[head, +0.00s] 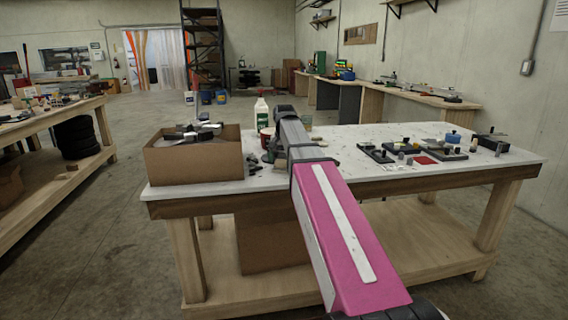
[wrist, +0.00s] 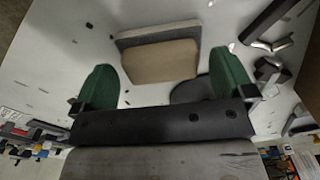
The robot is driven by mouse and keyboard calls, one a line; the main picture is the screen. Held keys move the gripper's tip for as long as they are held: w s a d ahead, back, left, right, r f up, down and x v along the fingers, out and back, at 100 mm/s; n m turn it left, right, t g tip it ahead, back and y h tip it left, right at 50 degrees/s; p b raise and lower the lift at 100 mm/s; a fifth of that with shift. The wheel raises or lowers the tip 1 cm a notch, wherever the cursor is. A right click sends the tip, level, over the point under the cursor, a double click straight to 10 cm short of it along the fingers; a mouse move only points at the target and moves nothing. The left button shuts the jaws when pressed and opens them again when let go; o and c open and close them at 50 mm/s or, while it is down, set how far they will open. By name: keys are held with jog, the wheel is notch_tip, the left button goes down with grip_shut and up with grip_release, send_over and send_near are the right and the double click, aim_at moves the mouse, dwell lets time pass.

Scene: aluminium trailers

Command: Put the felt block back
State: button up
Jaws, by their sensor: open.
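My gripper (wrist: 163,66) shows in the wrist view with its two green fingers spread wide. A tan block with a grey layer along its far edge (wrist: 160,60), which looks like the felt block, lies on the white tabletop between and just beyond the fingertips. The fingers appear apart from it on both sides. In the head view my pink and grey arm reaches over the white-topped workbench (head: 350,145). There my gripper is mostly hidden behind the arm, and I cannot make out the block for sure.
A cardboard box (head: 195,160) with dark metal parts stands at the bench's left end. A white-and-green bottle (head: 261,112) and a red container (head: 267,137) stand near my arm. Black trays with small parts (head: 420,158) and a red square (head: 425,160) lie to the right.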

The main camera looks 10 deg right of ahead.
aim_at(284, 161)
notch_tip(284, 161, up, 11)
jog(key=shift+f, duration=0.15)
